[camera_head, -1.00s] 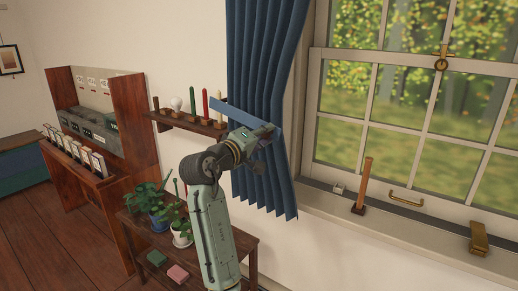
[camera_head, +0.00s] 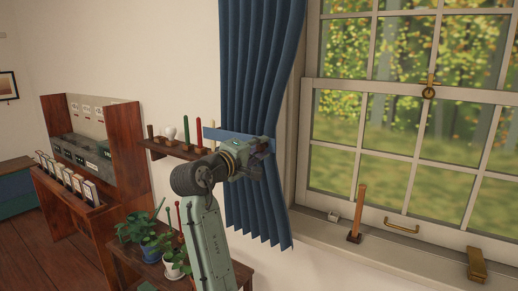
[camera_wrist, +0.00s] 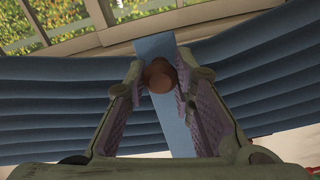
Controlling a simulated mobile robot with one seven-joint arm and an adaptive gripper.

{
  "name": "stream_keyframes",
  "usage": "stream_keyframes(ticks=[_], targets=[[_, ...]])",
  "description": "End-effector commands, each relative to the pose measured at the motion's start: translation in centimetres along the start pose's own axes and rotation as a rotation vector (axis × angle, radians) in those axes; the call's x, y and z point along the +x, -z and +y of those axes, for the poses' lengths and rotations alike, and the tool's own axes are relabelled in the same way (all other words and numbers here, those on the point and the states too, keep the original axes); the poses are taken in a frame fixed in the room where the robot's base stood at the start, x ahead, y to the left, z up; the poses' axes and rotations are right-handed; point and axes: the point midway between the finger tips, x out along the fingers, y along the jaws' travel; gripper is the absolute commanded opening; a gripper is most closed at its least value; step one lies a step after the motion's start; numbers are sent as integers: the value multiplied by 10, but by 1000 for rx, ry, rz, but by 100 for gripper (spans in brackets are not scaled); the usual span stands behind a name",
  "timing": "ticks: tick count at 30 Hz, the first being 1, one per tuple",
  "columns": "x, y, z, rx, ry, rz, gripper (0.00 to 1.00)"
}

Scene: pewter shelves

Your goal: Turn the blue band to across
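The blue band (camera_head: 224,135) is a flat, light blue strip at the blue curtain (camera_head: 250,85). Its left end sticks out past the curtain, sloping slightly down to the right.
A small wall shelf (camera_head: 182,149) with pegs and a bulb is just left of the band. Plants stand on a low table (camera_head: 195,262) below. The window sill (camera_head: 390,262) with an upright wooden handle (camera_head: 358,212) is to the right.

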Motion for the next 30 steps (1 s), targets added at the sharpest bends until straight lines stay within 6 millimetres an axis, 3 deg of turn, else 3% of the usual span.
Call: stream_keyframes(ticks=[9,20,23,30], targets=[[-1,2,4,3,-7,5,44],[-4,1,2,3,-5,4,44],[-15,2,2,2,-6,5,44],[-65,2,2,4,-6,8,44]])
